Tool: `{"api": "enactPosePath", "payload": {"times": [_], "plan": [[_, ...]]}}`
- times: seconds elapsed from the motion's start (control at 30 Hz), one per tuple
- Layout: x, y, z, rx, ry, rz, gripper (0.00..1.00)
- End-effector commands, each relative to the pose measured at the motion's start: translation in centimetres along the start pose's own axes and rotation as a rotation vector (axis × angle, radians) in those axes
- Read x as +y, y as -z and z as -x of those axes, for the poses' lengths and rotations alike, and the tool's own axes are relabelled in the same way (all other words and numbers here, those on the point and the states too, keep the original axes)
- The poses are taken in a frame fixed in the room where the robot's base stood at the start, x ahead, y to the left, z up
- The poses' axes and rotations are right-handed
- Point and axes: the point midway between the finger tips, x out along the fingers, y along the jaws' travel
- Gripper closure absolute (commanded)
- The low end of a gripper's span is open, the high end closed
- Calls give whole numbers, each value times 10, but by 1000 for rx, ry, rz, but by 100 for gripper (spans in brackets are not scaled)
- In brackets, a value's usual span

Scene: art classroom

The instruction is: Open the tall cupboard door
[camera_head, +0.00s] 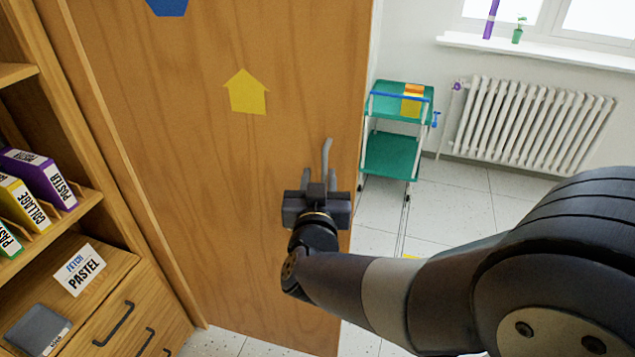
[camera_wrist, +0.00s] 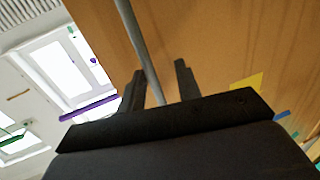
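The tall wooden cupboard door (camera_head: 220,190) fills the middle of the head view, with a yellow house-shaped mark and a blue mark on it. I cannot tell whether it stands shut or slightly ajar. Its grey bar handle (camera_head: 326,155) is near the right edge. My gripper (camera_head: 320,182) is in front of the handle's lower part, which it partly hides. In the wrist view, the handle (camera_wrist: 138,40) runs down between the two fingers of my gripper (camera_wrist: 160,78). The fingers are apart, with a visible gap beside the handle, nearer the left finger.
A wooden shelf unit (camera_head: 110,150) with box files and drawers stands left of the door. A green trolley (camera_head: 390,155) stands behind on the right, near a white radiator (camera_head: 530,122) under a window.

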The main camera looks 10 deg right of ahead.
Motion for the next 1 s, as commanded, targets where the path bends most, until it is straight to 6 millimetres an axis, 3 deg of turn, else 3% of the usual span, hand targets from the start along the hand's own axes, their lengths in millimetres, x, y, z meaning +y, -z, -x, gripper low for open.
{"api": "enactPosePath", "payload": {"times": [0.17,0.7,1.0], "plan": [[-1,1,11,2,3,-2,68],[-2,0,88,0,8,-1,68],[-2,0,106,1,5,0,68]]}}
